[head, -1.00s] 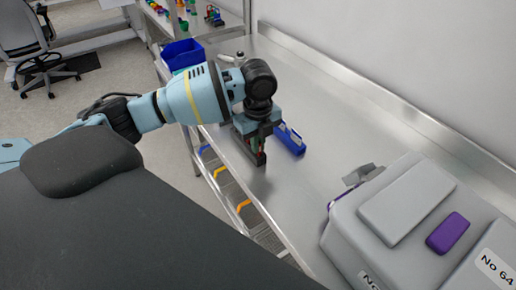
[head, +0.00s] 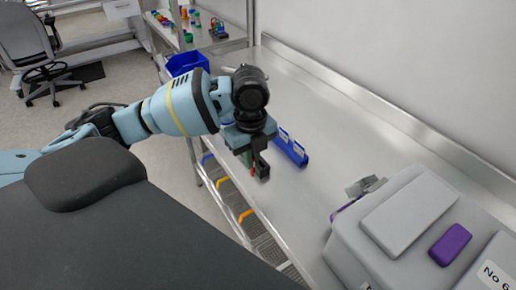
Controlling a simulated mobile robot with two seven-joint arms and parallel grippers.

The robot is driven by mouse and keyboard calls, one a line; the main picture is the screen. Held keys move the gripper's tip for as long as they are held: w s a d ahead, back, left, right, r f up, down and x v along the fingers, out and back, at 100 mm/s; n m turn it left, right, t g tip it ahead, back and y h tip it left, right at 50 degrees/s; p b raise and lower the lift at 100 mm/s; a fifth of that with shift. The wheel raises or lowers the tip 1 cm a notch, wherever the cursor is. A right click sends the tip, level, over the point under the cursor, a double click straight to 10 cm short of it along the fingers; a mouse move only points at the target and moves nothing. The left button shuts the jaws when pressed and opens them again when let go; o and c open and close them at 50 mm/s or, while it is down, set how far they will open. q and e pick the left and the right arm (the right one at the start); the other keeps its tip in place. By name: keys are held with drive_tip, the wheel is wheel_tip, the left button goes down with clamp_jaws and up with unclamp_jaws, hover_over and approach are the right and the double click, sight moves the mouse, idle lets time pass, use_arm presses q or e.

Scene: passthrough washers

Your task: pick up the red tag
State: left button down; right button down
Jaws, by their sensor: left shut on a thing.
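My left gripper (head: 256,166) reaches over the front edge of the steel bench in the head view, fingers pointing down. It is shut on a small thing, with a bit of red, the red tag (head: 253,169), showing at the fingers. A bit of green shows just beside it. The fingers and wrist hide most of the tag, so its shape and tilt cannot be made out. My right gripper is not in view.
A blue open bin (head: 292,148) lies on the steel bench (head: 330,130) just right of my gripper. A grey machine (head: 400,220) with a purple block stands at the lower right. A larger blue bin (head: 186,64) is behind the arm. The bench's middle is clear.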

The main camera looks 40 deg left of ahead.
use_arm(q)
drive_tip(key=s+d+r, duration=0.1)
drive_tip(key=s, duration=0.9)
drive_tip(key=shift+s+d+p, duration=0.15)
drive_tip(key=shift+d+p, duration=0.15)
drive_tip(key=shift+p, duration=0.05)
drive_tip(key=w+d+n, duration=0.2)
drive_tip(key=d+n, duration=0.1)
drive_tip(key=n, duration=0.8)
drive_tip(key=w+d+n, duration=0.3)
drive_tip(key=n, duration=0.8)
drive_tip(key=shift+w+f, duration=0.15)
